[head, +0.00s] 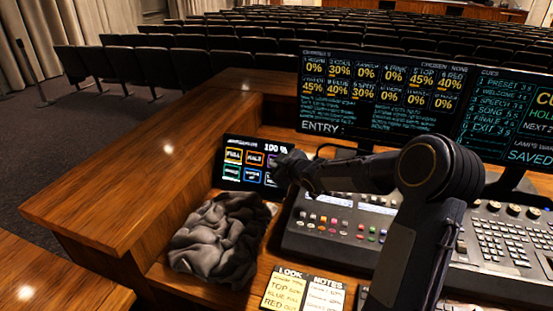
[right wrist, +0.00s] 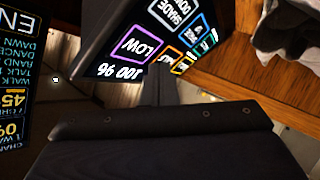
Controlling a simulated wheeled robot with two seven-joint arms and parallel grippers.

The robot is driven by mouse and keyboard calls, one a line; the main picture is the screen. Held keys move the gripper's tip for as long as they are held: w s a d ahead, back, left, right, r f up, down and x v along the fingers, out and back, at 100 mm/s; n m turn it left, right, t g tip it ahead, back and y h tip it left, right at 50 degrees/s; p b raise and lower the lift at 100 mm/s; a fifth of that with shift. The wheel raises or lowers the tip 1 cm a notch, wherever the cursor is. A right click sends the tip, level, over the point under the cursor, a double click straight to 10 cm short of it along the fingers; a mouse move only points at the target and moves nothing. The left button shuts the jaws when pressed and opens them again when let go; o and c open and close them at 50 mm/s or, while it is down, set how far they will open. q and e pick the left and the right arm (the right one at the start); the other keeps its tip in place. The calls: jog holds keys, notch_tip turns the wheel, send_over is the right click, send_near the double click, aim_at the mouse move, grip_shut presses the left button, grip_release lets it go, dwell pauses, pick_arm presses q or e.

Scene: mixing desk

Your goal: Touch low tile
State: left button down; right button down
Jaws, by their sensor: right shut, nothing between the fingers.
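The touch panel (head: 229,172) stands tilted on the desk at the left, lit with coloured tiles and reading 100 %. Its low tile, outlined in purple, is mostly hidden behind my right gripper in the head view. The low tile (right wrist: 141,46) shows clearly in the right wrist view, upside down, with the word LOW. My right gripper (head: 281,170) is shut and empty, at the panel's right edge. In the right wrist view its dark fingers (right wrist: 158,82) end close to the panel's edge by the low tile. I cannot tell whether they touch. My left gripper is out of view.
A crumpled grey cloth (head: 218,240) lies in front of the panel. The mixing console (head: 335,225) lies to the right under my right arm, with monitors (head: 375,95) behind it. A look notes card (head: 303,291) lies at the front. The wooden ledge (head: 130,185) at left is bare.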

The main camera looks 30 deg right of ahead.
jog(key=shift+w+d+f, duration=0.3)
jog(key=shift+d, duration=0.05)
dwell(1.9)
jog(key=shift+w+d+f+p, duration=0.2)
jog(key=shift+w+d+p, duration=0.1)
jog(key=shift+p, duration=0.15)
jog(key=shift+w+d+f, duration=0.1)
jog(key=shift+d+f, duration=0.05)
jog(key=shift+d, duration=0.05)
dwell(0.5)
dwell(0.4)
jog(key=shift+s+a+r, duration=0.35)
jog(key=shift+s+a, duration=0.05)
jog(key=shift+a, duration=0.1)
